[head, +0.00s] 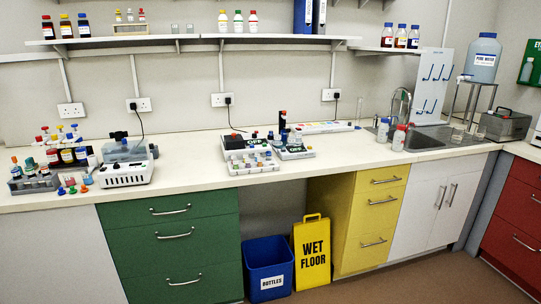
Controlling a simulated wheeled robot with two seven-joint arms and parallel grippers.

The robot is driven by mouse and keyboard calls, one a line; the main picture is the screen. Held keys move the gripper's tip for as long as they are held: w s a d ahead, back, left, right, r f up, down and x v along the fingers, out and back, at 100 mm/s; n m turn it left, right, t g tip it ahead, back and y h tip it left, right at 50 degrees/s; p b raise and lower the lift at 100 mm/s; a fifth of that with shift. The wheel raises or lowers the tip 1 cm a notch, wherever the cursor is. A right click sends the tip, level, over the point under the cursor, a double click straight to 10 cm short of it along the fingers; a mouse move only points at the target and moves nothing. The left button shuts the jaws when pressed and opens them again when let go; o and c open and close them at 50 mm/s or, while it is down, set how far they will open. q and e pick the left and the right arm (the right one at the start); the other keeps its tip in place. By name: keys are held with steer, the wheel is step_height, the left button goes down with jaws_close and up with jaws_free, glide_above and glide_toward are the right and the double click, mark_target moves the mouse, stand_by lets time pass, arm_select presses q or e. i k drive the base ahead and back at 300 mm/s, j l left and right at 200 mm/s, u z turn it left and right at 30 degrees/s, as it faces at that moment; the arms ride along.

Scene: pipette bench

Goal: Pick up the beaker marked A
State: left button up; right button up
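No mark "A" can be read on any vessel from here. Two small clear glass vessels that look like beakers stand at the right by the sink: one clear vessel (458,134) and another clear vessel (479,132) to its right. Two more small clear vessels, one (175,29) and one beside it (189,29), stand on the upper shelf. Neither of my grippers shows in the head view.
A yellow wet floor sign (311,255) and blue bin (268,268) stand below.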

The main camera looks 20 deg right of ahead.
mark_target(480, 131)
steer(key=l+z, duration=0.1)
steer(key=l, duration=0.95)
steer(key=i+l, duration=0.1)
steer(key=l, duration=0.9)
steer(key=l+z, duration=0.15)
steer(key=l, duration=0.9)
steer(key=i, duration=0.05)
